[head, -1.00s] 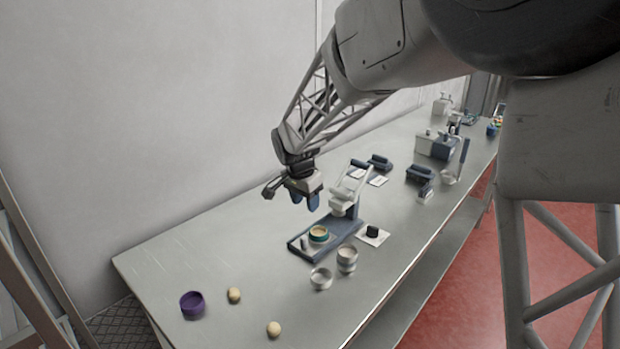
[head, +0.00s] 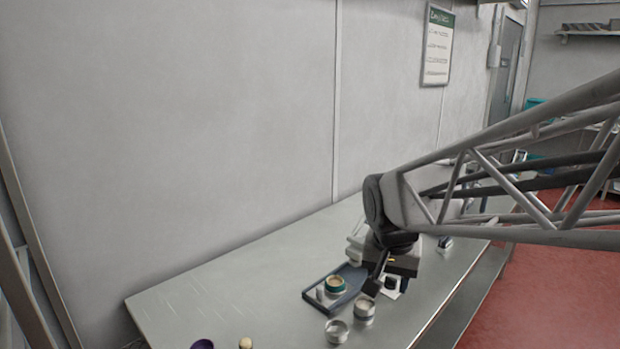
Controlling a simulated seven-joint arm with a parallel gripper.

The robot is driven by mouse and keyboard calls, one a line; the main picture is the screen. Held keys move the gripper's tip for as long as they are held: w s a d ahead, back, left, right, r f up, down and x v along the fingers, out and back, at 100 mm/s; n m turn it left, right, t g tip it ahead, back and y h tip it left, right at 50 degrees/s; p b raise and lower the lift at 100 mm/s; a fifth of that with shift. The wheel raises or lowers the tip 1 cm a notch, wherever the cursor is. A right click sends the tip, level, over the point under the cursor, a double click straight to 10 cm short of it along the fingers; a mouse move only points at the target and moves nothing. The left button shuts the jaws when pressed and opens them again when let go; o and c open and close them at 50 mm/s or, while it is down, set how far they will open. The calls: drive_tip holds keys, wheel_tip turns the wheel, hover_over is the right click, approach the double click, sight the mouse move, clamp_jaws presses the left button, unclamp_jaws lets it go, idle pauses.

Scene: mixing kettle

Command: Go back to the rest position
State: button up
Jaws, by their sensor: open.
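My gripper (head: 388,275) hangs from the end of my lattice arm in the head view, over the right part of the blue tray stand. Its jaws point down and are open, and I see nothing held in them.
Two stacked pale cups (head: 364,309) and a single cup (head: 337,331) stand in front of the stand. A purple bowl (head: 202,344) and a pale ball (head: 245,343) are at the bottom edge. The left of the table (head: 215,290) is clear. A wall (head: 170,120) rises behind.

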drive_tip(key=s+d+f+n, duration=0.1)
drive_tip(key=s+d+n, duration=0.1)
drive_tip(key=s, duration=0.6)
drive_tip(key=s+d+f+n, duration=0.1)
drive_tip(key=s+d, duration=0.1)
drive_tip(key=s, duration=0.7)
drive_tip(key=shift+s+n, duration=0.3)
drive_tip(key=shift+n, duration=0.1)
